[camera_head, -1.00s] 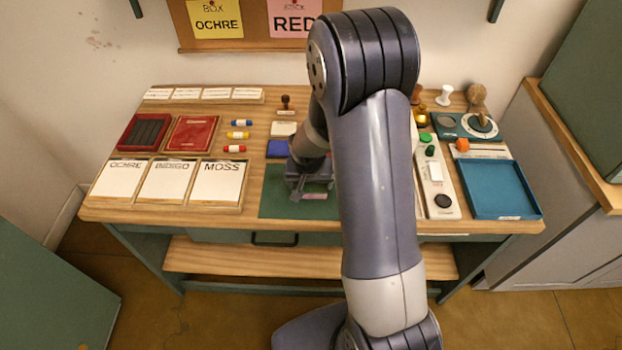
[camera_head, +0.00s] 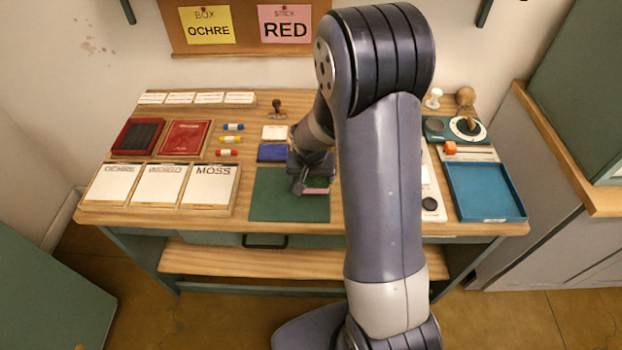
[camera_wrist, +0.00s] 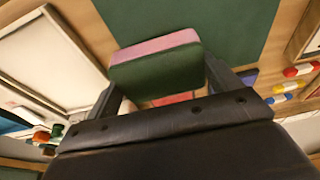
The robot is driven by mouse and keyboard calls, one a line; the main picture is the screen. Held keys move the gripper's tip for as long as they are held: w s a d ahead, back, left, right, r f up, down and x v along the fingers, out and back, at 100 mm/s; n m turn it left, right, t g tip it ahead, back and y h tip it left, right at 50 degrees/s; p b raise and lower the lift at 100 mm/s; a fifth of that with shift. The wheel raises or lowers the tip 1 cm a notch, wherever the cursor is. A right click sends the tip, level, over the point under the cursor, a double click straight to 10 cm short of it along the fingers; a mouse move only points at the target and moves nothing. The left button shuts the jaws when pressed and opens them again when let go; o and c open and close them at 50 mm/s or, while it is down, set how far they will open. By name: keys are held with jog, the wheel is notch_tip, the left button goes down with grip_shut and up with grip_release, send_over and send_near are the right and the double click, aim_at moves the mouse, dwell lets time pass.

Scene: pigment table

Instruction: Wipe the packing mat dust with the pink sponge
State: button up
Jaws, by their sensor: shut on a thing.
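My gripper (camera_head: 313,184) is shut on the pink sponge (camera_head: 318,184), over the right part of the dark green packing mat (camera_head: 275,208). In the wrist view the sponge (camera_wrist: 160,48) has a pink layer and a dark green layer, and it sits between the two fingers of my gripper (camera_wrist: 165,85). The mat (camera_wrist: 235,22) fills the top of that view. I cannot tell whether the sponge touches the mat. I make out no dust on the visible part of the mat; my arm and gripper hide some of its right side.
Left of the mat are the labelled OCHRE, INDIGO and MOSS boards (camera_head: 160,186). A blue pad (camera_head: 273,152) lies just behind the mat. A blue tray (camera_head: 485,192) lies at the right. A wooden-handled stamp (camera_head: 277,108) stands farther back. My arm hides part of the table.

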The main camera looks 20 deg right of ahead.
jog(key=shift+r+p, duration=1.05)
jog(key=shift+r, duration=0.9)
